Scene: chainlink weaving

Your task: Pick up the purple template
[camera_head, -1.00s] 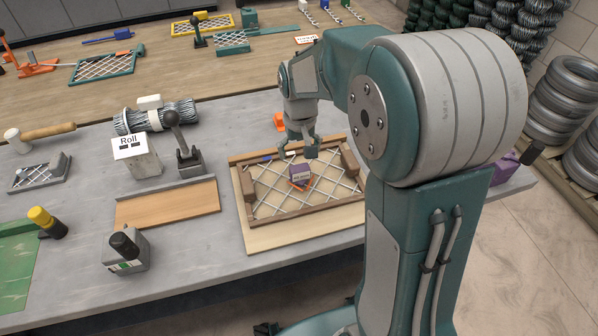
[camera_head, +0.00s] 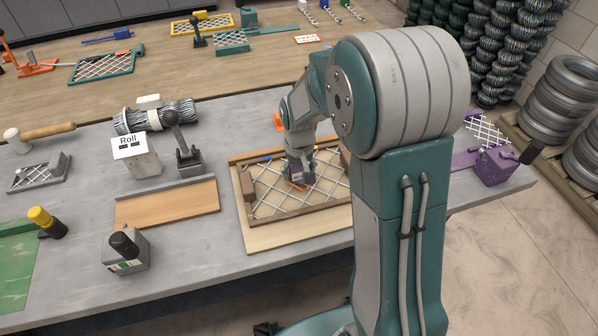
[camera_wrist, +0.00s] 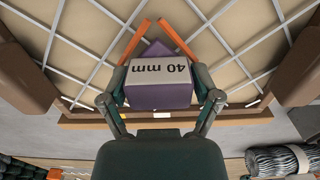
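The purple template (camera_wrist: 160,95) is a block with a white top label reading "40 mm" and a pointed far end. It rests over the wire mesh (camera_wrist: 235,45) inside a wooden frame. In the wrist view the two fingers of my gripper (camera_wrist: 160,88) stand on either side of it, very close to its sides. I cannot tell whether they press on it. In the head view my gripper (camera_head: 298,172) is down over the frame and mostly hides the template.
The wooden frame (camera_head: 300,220) has raised blocks at its sides. A wooden board (camera_head: 167,204), a "Roll" block (camera_head: 135,157) and a lever tool (camera_head: 183,147) stand to its left. A purple tool (camera_head: 495,165) sits at the right table end.

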